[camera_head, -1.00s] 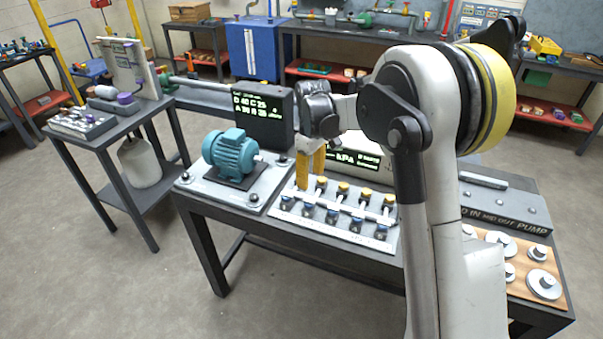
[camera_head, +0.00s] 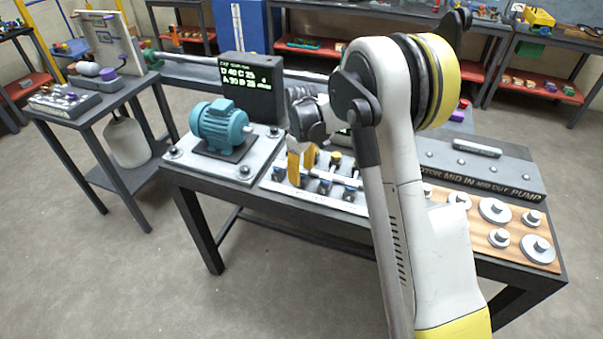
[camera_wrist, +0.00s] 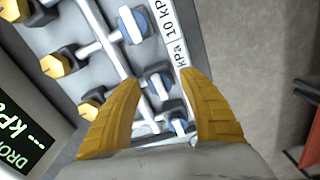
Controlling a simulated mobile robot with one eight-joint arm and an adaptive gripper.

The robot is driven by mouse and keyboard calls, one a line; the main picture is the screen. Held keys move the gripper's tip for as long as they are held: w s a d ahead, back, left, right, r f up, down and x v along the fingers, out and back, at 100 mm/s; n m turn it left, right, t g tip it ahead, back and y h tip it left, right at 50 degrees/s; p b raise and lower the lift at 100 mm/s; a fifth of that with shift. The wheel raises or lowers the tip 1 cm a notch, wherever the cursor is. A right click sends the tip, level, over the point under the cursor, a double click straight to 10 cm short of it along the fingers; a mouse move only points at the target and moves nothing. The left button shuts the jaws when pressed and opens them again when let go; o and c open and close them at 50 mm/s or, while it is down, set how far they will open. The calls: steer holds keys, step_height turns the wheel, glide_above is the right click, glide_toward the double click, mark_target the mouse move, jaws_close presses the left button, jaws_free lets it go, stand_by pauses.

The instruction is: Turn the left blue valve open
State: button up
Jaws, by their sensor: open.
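In the wrist view my gripper (camera_wrist: 158,77) is open and empty. I cannot tell whether the fingers touch any valve.
A teal motor (camera_head: 222,127) and a dark display box (camera_head: 252,88) stand left of and behind the manifold. A wooden board with metal discs (camera_head: 495,210) lies to the right. Yellow valves (camera_wrist: 56,65) stand close to the left finger. My arm hides the manifold's right part.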

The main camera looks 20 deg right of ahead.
jaws_close()
steer(key=shift+m, duration=0.3)
steer(key=m, duration=0.3)
steer(key=shift+m, duration=0.4)
steer(key=m, duration=0.4)
steer(key=shift+m, duration=0.3)
steer(key=m, duration=0.4)
steer(key=shift+p, duration=0.35)
steer(key=shift+m, duration=2.5)
